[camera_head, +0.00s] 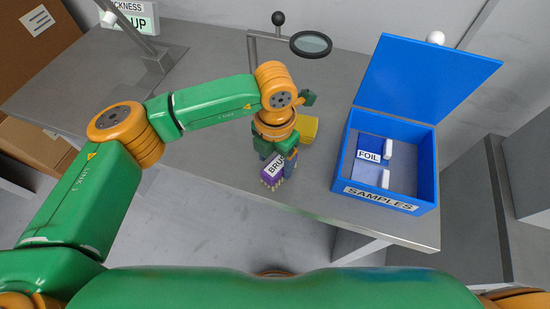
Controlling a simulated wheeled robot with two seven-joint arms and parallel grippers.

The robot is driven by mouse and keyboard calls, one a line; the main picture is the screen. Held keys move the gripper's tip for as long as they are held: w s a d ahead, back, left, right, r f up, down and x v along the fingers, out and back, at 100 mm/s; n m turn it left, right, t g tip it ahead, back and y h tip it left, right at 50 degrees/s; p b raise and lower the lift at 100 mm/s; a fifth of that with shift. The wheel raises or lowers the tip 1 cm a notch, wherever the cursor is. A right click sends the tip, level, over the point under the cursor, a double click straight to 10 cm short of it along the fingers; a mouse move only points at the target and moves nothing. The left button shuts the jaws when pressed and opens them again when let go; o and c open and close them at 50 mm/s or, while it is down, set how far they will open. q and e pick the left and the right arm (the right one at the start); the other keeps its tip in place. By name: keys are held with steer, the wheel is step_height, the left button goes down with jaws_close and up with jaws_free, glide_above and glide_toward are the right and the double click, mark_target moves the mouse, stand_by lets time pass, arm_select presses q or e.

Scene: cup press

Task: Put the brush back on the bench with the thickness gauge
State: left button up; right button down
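The purple brush (271,181) with a white label is near the front edge of the grey bench, left of the blue box. My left gripper (278,157) reaches down right at the brush, and a finger covers part of its label. I cannot tell whether the fingers are closed on the brush, or whether it touches the bench. The thickness gauge (155,48) stands at the far left, partly out of frame, with a label and a green display on its sign. My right gripper is not in view.
An open blue samples box (420,208) with foil inside stands at the right. A yellow block (308,129) lies just behind my gripper. A magnifier (311,44) on a stand is behind it. Cardboard boxes (32,146) are at the left. Bare grey surface lies near the gauge.

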mark_target(275, 161)
arm_select(q)
steer(key=shift+r+p, duration=0.3)
steer(key=shift+w+r+b, duration=0.1)
steer(key=shift+r+b, duration=0.25)
steer(key=shift+r, duration=0.05)
step_height(275, 161, up, 11)
steer(key=b, duration=0.2)
